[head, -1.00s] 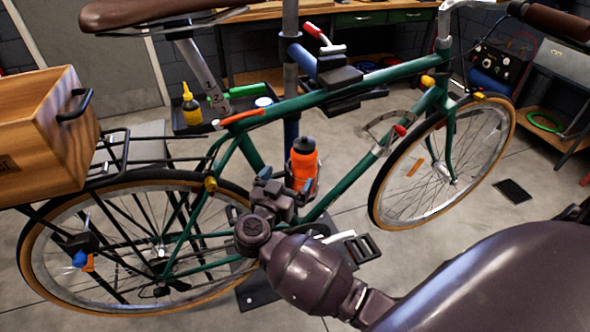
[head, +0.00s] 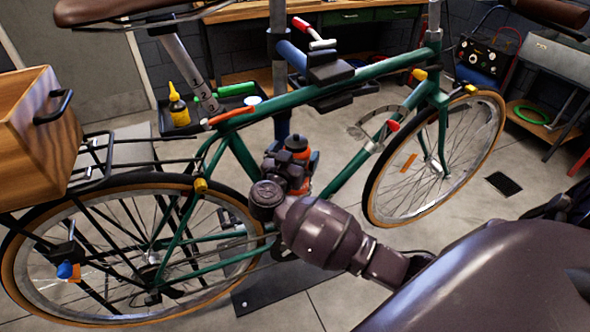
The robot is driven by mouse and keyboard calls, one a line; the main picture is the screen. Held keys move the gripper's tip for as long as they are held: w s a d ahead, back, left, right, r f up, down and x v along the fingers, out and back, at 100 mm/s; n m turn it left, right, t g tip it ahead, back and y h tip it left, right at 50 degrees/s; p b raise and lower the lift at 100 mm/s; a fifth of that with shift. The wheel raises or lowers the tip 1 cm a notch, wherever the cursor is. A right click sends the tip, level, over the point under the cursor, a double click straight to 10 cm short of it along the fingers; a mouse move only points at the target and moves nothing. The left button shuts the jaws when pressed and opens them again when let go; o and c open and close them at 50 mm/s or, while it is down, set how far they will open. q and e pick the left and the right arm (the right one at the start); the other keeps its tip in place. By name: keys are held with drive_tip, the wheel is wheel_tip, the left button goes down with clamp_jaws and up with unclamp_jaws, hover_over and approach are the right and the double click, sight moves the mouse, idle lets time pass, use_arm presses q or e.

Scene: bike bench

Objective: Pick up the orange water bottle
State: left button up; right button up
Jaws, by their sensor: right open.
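The orange water bottle (head: 297,146) with a dark cap stands upright at the middle of the green bike frame (head: 352,75). Its cap and a strip of its orange side show; the rest is hidden behind my right gripper. My right gripper (head: 290,160) is open and right at the bottle, with one fingertip showing to each side of it. I cannot tell whether the fingers touch it. My left gripper is not in view.
The bike is clamped in a repair stand (head: 278,55). A tray (head: 165,122) with a yellow bottle (head: 178,106) sits behind the frame. A wooden crate (head: 32,140) is on the rear rack.

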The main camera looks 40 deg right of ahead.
drive_tip(key=shift+w+d, duration=0.35)
drive_tip(key=shift+d, duration=0.25)
drive_tip(key=shift+c, duration=0.2)
drive_tip(key=c, duration=1.5)
drive_tip(key=shift+r, duration=0.1)
